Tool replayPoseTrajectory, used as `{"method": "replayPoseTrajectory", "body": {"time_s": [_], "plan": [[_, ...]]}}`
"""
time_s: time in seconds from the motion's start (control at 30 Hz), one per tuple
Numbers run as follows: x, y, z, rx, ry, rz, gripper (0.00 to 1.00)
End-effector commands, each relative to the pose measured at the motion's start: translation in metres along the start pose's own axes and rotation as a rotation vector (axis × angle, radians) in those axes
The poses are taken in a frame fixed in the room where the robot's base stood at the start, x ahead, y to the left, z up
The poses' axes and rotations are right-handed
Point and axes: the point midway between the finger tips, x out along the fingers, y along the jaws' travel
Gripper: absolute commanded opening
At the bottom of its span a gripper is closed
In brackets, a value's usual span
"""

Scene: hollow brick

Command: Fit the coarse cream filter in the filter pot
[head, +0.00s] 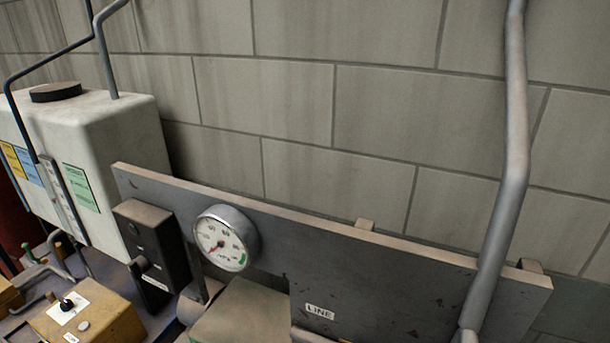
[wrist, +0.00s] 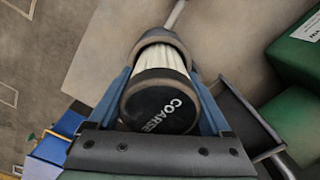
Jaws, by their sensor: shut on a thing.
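The coarse filter (wrist: 158,102) is in the wrist view, with cream pleats and a dark end cap lettered "COARSE" facing the camera. My gripper (wrist: 161,75) has its two blue fingers shut on it, one along each side. A brownish ring (wrist: 158,44) surrounds the far end of the pleats; I cannot tell whether it is the filter's other cap or a part of the pot. I cannot clearly make out the filter pot in either view. My gripper and the filter are not visible in the head view.
The head view shows a grey backboard with a "LINE" label (head: 320,312), a round gauge (head: 226,238), a white tank (head: 90,150) and a tall grey pipe (head: 513,160) at right. In the wrist view, a green box (wrist: 298,50) is at right and a blue object (wrist: 52,145) at lower left.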

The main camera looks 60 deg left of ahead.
Motion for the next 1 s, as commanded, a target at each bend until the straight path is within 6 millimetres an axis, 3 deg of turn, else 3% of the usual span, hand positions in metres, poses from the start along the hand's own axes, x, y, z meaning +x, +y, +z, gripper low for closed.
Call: {"method": "replayPoseTrajectory", "body": {"time_s": [0.87, 0.9, 0.97, 1.0], "plan": [[0.016, 0.000, 0.000, 0.000, 0.000, 0.000, 0.15], [0.016, 0.000, 0.000, 0.000, 0.000, -0.001, 0.89], [0.015, 0.000, 0.000, 0.000, 0.001, -0.001, 0.99], [0.015, 0.000, 0.000, 0.000, 0.000, -0.001, 1.00]]}}
